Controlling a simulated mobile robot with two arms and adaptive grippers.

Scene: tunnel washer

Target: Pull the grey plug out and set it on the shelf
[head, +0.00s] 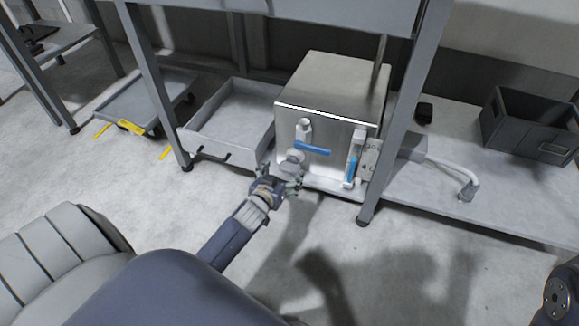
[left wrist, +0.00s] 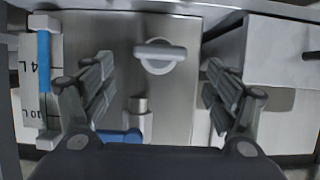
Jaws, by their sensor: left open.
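The grey plug (head: 295,157) sits in the front of the steel box, low on its left side. In the left wrist view the plug (left wrist: 160,55) is a round disc with a bar-like grip, still against the steel face. My left gripper (head: 279,180) is just in front of the plug. In the left wrist view its two fingers (left wrist: 155,88) are spread wide on either side, apart from the plug, with nothing between them gripped. A low grey shelf (head: 430,200) lies right of the box. My right gripper is out of view.
A blue-handled valve (head: 312,149) sits above the plug, and a blue-marked level gauge (head: 353,168) is to its right. A grey tray (head: 225,125) stands left of the box. A table leg (head: 388,150) rises between box and shelf. The shelf holds a dark crate (head: 530,125) and a pipe (head: 450,167).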

